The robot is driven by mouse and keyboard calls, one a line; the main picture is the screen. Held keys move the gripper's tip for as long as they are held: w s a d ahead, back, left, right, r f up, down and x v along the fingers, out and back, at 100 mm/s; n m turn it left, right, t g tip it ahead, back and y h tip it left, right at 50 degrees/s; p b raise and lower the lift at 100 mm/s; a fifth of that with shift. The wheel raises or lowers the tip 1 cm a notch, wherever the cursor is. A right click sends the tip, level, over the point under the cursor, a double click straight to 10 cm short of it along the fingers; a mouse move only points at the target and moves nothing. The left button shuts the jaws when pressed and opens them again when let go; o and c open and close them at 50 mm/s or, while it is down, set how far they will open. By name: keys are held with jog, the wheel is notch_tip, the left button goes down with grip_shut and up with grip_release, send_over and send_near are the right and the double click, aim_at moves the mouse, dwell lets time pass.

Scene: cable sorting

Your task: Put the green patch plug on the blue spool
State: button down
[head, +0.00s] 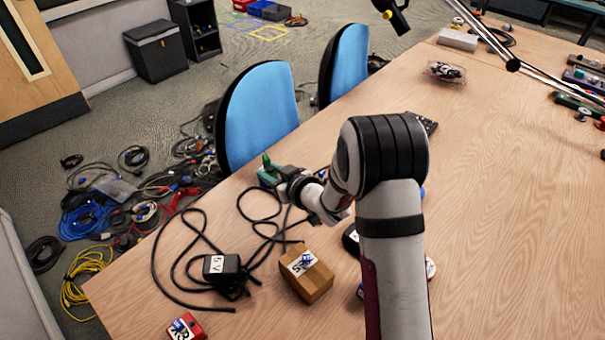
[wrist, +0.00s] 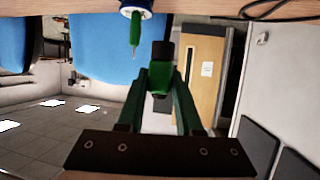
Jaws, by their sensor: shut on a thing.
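My gripper (wrist: 162,58) has its green fingers drawn together at the tips, shut on a small green-and-dark piece that looks like the green patch plug (wrist: 160,77). The fingers hide much of its outline. The wrist view is upside down. A blue-and-white spool (wrist: 135,8) sits at the table edge there, just to the left of the fingertips. A slim green piece with a thin metal tip (wrist: 135,32) stands out from the spool, apart from the fingers in the picture. In the head view my gripper (head: 268,178) is near the far-left table edge, and a green pointed piece (head: 266,160) rises beside it.
A black adapter (head: 226,272) with a looping cord, a cardboard box (head: 306,274) and a red block (head: 185,328) are on the near table. My arm hides items behind it. Blue chairs (head: 262,115) stand against the far edge.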

jog(key=d+r+m+t+h, duration=0.2)
jog(key=d+m+h, duration=0.3)
jog(key=d, duration=2)
jog(key=s+d+r+m+h, duration=0.1)
jog(key=s+d+m+h, duration=0.2)
jog(key=d, duration=0.7)
jog(key=s+d+r+m+h, duration=0.1)
jog(key=s+d+m+h, duration=0.3)
jog(key=d, duration=0.7)
jog(key=w+a+f, duration=0.2)
jog(key=w+a+f+n, duration=0.1)
jog(key=w+a+f, duration=0.1)
jog(key=w, duration=0.1)
jog(key=w+a+f+n+y, duration=0.1)
jog(key=w+a+f, duration=0.1)
jog(key=shift+w+a+f, duration=0.1)
jog(key=shift+w, duration=0.2)
jog(key=shift+w+a+f, duration=0.1)
jog(key=shift+w+f, duration=0.1)
jog(key=shift+f, duration=0.95)
jog(key=shift+w+a+f, duration=0.1)
jog(key=shift+w+f, duration=0.05)
jog(key=shift+f, duration=0.95)
jog(key=c, duration=0.6)
grip_release()
jog(key=shift+f, duration=0.15)
